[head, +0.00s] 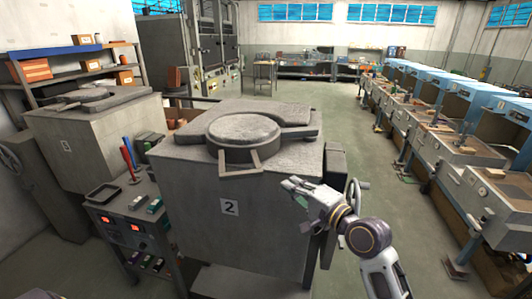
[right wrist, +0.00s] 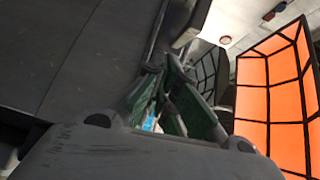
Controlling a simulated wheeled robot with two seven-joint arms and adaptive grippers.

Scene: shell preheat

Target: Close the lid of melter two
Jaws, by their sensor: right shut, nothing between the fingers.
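Melter two (head: 228,207) is a large grey block with a "2" label on its front, in the middle of the head view. Its round grey lid (head: 243,129) lies flat on top, with a hinge arm reaching right and a bracket at the front. No opening shows under the lid. My right gripper (head: 290,186) is near the melter's front right edge, below the lid and apart from it. Its fingers, with green pads, also show in the right wrist view (right wrist: 172,103), shut and empty. My left gripper is out of view.
Another melter (head: 88,135) stands at the left, behind a control cart (head: 130,235) with tools. A handwheel (head: 354,196) is at melter two's right side. Blue-hooded benches (head: 440,120) line the right. The floor (head: 345,130) between is clear.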

